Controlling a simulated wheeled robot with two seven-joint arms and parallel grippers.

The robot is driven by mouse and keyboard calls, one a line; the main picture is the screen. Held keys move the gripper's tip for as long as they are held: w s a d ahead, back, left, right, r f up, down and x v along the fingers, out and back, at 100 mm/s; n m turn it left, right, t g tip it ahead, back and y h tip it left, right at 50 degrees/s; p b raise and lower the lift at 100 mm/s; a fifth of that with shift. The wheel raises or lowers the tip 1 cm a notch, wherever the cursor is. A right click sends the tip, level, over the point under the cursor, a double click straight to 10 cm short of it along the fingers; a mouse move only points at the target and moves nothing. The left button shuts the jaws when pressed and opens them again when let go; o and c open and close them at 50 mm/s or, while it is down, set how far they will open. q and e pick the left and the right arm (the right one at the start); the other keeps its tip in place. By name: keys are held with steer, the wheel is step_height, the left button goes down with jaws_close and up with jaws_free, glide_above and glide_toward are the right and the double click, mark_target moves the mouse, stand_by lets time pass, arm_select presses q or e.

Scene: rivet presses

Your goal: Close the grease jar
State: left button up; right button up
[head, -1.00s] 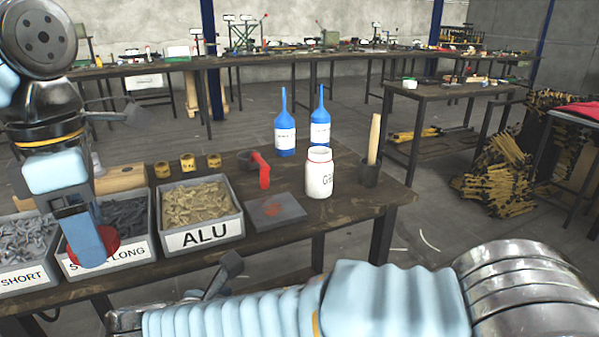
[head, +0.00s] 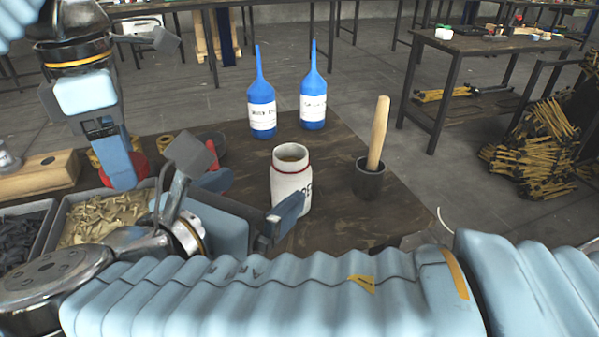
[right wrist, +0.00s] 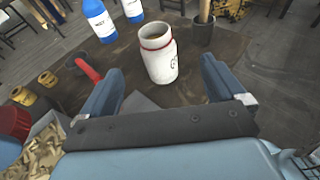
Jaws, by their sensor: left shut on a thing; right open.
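The grease jar (head: 290,183), white with a red ring at its neck, stands upright and uncovered on the dark table, brown grease showing in its mouth. It also shows in the right wrist view (right wrist: 160,62). My left gripper (head: 122,165) is shut on a round red lid (head: 139,168), left of the jar above the bins. The lid also shows at the left edge of the right wrist view (right wrist: 12,122). My right gripper (right wrist: 160,78) is open and empty. The jar is ahead of and between its fingers; I cannot tell whether they touch it. One finger hides part of the jar in the head view.
Two blue bottles (head: 262,105) (head: 313,100) stand behind the jar. A dark cup with a wooden handle (head: 369,180) stands right of it. A red-handled tool (right wrist: 88,70) lies left of the jar. A bin of rivets (head: 95,220) and a wooden block (head: 40,175) are further left.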

mark_target(282, 173)
arm_select(q)
steer(key=shift+f, duration=0.1)
arm_select(e)
steer(key=x, duration=0.6)
steer(key=shift+w+f, duration=0.1)
steer(key=shift+w, duration=0.1)
steer(key=shift+w+d, duration=0.1)
steer(key=shift+w, duration=0.05)
steer(key=shift+a+x, duration=0.1)
steer(key=shift+x, duration=1.2)
steer(key=shift+a+x, duration=0.15)
steer(key=shift+x, duration=1.15)
steer(key=shift+f, duration=0.15)
steer(key=c, duration=1.4)
steer(key=shift+o, duration=0.2)
